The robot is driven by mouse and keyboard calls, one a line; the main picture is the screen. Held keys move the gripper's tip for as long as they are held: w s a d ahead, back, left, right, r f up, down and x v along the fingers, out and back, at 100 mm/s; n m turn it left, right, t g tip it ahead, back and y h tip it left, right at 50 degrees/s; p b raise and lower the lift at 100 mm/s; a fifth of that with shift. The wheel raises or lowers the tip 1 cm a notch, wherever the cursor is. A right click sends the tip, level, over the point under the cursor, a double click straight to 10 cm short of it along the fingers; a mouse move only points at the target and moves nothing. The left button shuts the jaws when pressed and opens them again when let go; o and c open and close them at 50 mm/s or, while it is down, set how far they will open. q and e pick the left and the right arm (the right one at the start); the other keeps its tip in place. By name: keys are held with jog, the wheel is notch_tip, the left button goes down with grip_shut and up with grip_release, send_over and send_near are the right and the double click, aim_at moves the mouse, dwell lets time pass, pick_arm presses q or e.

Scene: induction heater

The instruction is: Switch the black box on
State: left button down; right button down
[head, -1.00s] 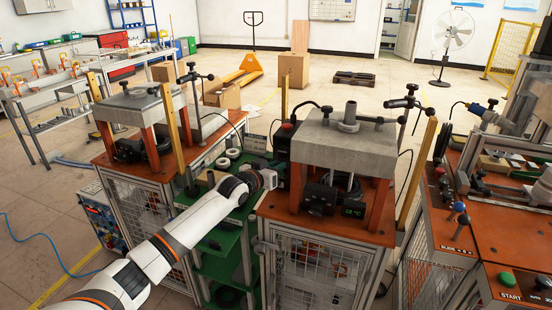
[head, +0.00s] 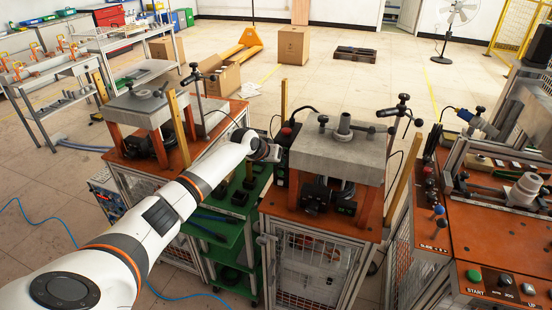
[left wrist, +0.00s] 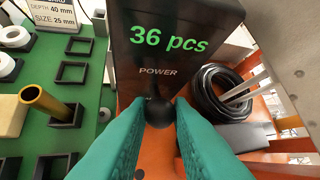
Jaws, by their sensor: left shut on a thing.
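The black box (left wrist: 205,75) fills the upper middle of the left wrist view. Its face shows lit green text, "36 pcs", and the label POWER. Below that label sits a dark round knob (left wrist: 160,113). My left gripper (left wrist: 160,116) has its teal fingers closed on either side of the knob; the switch's position cannot be told. In the head view the box (head: 281,177) stands at the left of the middle heater, partly hidden by my left gripper (head: 269,152) at its front. My right gripper is not in view.
A green stand (head: 215,212) with black square holders is left of the box. The middle heater with its grey slab (head: 342,151) stands close on the right. A coiled black cable (left wrist: 218,85) lies right of the box. Another heater slab (head: 145,105) is at left.

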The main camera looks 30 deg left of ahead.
pick_arm(q)
jog(key=shift+r, duration=0.1)
dwell(0.4)
jog(key=c, duration=1.3)
grip_release()
jog(key=b+v, duration=0.1)
jog(key=v, duration=1.1)
jog(key=shift+w, duration=0.15)
